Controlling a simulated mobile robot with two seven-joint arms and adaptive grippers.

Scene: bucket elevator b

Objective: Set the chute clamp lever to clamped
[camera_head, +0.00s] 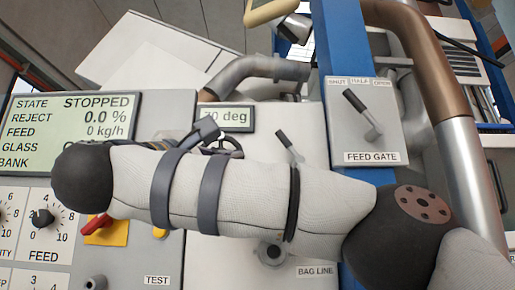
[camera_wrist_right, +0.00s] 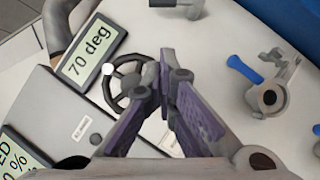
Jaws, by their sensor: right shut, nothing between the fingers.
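A lever with a dark handle (camera_head: 284,139) stands on the light panel behind my right arm, its lower part hidden; no label for it is readable. In the wrist view a lever with a blue handle (camera_wrist_right: 244,69) sits on a grey fitting at the right. I cannot tell which is the chute clamp lever. My right gripper (camera_wrist_right: 165,77) is shut and empty, its fingertips beside a dark handwheel (camera_wrist_right: 118,95). In the head view the right gripper (camera_head: 208,128) shows partly, above my forearm and near the handwheel. My left gripper is not in view.
A 70 deg display (camera_head: 225,118) sits above the handwheel. The FEED GATE lever (camera_head: 357,103) is at the right, beside a brown and steel pipe (camera_head: 425,65). A STOPPED screen (camera_head: 75,125), knobs and a red switch (camera_head: 95,228) are at the left. My forearm covers much of the panel.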

